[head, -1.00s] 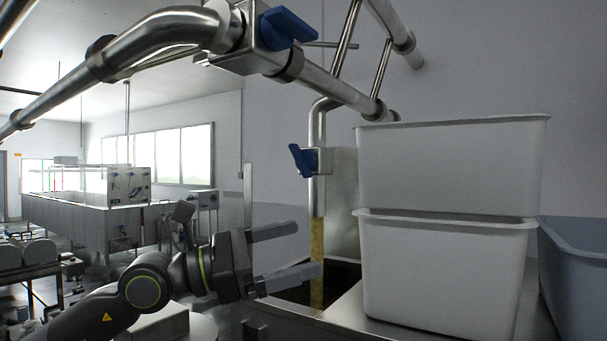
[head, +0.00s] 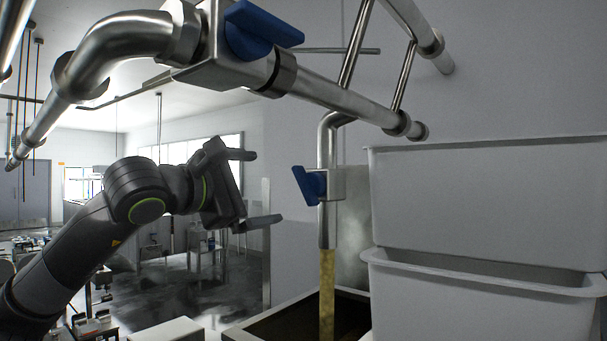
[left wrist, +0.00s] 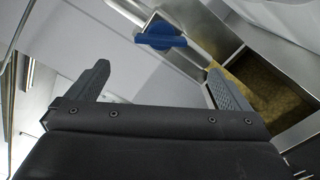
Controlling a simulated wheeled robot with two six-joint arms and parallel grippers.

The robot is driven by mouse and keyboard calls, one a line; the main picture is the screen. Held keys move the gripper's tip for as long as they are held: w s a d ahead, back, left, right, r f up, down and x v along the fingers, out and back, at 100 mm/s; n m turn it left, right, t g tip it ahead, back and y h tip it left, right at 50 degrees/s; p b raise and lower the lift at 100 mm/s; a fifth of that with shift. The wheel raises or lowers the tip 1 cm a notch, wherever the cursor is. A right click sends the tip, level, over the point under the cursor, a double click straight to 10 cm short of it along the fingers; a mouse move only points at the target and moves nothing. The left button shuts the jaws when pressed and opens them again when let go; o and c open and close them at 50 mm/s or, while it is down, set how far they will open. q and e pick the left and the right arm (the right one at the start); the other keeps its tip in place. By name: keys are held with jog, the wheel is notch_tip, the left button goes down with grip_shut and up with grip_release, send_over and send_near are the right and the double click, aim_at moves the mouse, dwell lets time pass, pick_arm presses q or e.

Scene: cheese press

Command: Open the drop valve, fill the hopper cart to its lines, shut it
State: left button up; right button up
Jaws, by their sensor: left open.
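The drop valve's blue handle (head: 308,186) sits on a steel vertical pipe. A yellowish stream (head: 327,290) falls from the pipe's lower end into the open steel hopper cart (head: 268,312). Much of the cart's inside is dark or cut off in the head view; yellowish stuff (left wrist: 255,88) shows in it in the left wrist view. My left gripper (head: 264,188) is open and empty, to the left of the handle at about its height and apart from it. In the left wrist view the handle (left wrist: 160,38) is ahead, between the fingers. My right gripper is not in view.
Two stacked white tubs (head: 480,200) stand right of the pipe. A larger blue valve handle (head: 262,28) sits on the thick overhead pipe, above my left gripper. Steel tables stand in the background at the left.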

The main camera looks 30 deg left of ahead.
pick_arm(q)
jog(key=p, duration=0.3)
send_near(301, 184)
jog(key=w, duration=0.3)
jog(key=w+p, duration=0.1)
jog(key=w, duration=0.1)
jog(key=w+p, duration=0.3)
jog(key=w, duration=0.1)
jog(key=shift+w+d, duration=0.1)
jog(key=shift+d, duration=0.2)
jog(key=shift+w+f+p, duration=0.2)
jog(key=shift+w+p, duration=0.4)
jog(key=shift+w, duration=0.35)
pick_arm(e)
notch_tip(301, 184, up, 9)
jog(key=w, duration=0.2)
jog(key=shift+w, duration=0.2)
